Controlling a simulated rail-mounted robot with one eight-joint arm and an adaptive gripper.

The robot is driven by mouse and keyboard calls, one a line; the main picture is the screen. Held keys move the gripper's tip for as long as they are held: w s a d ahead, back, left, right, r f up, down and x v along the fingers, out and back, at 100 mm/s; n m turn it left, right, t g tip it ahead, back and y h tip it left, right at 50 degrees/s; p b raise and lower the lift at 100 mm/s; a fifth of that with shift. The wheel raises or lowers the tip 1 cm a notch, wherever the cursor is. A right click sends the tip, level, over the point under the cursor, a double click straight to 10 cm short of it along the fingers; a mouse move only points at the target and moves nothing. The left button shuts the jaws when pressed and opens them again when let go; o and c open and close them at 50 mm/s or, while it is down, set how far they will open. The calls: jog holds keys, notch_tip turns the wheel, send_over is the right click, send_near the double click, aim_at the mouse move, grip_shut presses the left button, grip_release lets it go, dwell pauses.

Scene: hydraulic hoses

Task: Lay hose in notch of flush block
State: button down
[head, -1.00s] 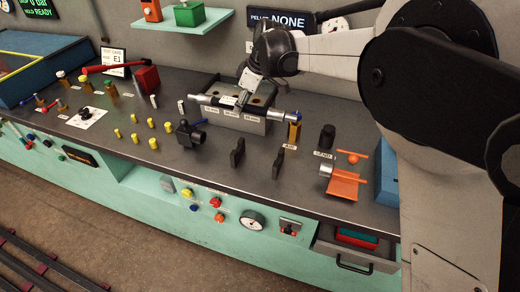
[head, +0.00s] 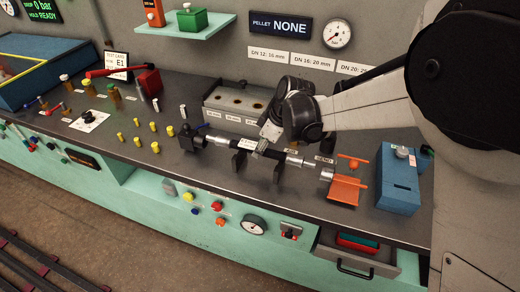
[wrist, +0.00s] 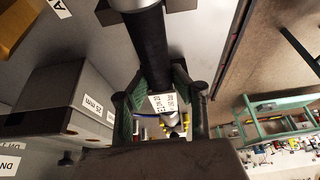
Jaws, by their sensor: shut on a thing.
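My gripper (head: 263,146) is shut around the middle of a black hose (head: 292,160) with silver end fittings and a white label. The hose lies roughly level, running left to right across two upright black plates (head: 239,162). I cannot tell whether it rests on them or hangs just above. Its left end is close to a black block with a round port (head: 190,137); contact is unclear. In the wrist view, the green-lined jaws (wrist: 158,85) clasp the hose (wrist: 152,48), with the label just below. I cannot tell which part is the flush block; the notches are hidden.
A grey holed rack (head: 235,105) stands behind. An orange fixture (head: 347,188) and a blue box (head: 399,185) stand to the right. Several small yellow pegs (head: 138,141) and a red-handled tool (head: 148,82) are at the left. The bench's front strip is clear.

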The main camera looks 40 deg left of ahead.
jog(key=shift+f, duration=0.3)
jog(key=shift+f+b, duration=0.4)
jog(key=shift+f+b, duration=0.25)
jog(key=shift+b, duration=0.05)
jog(key=c, duration=1.5)
grip_release()
jog(key=shift+r, duration=0.15)
